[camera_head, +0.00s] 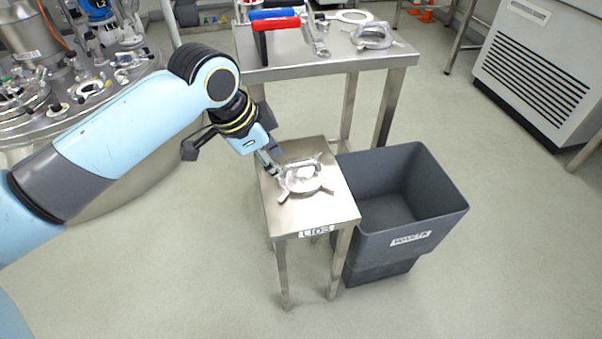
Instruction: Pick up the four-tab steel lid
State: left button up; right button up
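The steel lid (304,186) lies flat on a small steel table (325,213) with a label reading LIDS on its front edge. It is a round disc with tabs sticking out around its rim and a raised bar handle across its top. My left gripper (273,168) points down at the left side of this lid, with its fingertips close to the left end of the handle. I cannot tell whether they touch it or how far apart the fingers are. My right gripper is not in view.
A dark grey bin (405,235) stands open right of the small table. Behind is a larger steel table (340,57) with red-handled and blue-handled tools and another handled lid (373,36). A round steel vessel (85,100) stands at left. The front floor is clear.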

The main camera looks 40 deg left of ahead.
pick_arm(q)
jog(key=m, duration=0.1)
send_near(299, 163)
jog(key=shift+t, duration=0.3)
jog(key=x, duration=0.1)
jog(key=b+x, duration=0.2)
jog(key=x, duration=0.1)
jog(key=shift+s+a+f, duration=0.25)
jog(key=shift+a, duration=0.05)
jog(key=x, duration=0.2)
jog(key=b+x, duration=0.2)
jog(key=x, duration=0.1)
jog(key=shift+w+d+f, duration=0.15)
jog(key=shift+d+f, duration=0.1)
jog(key=shift+d, duration=0.1)
jog(key=shift+c, duration=0.2)
grip_shut()
jog(key=shift+r, duration=0.1)
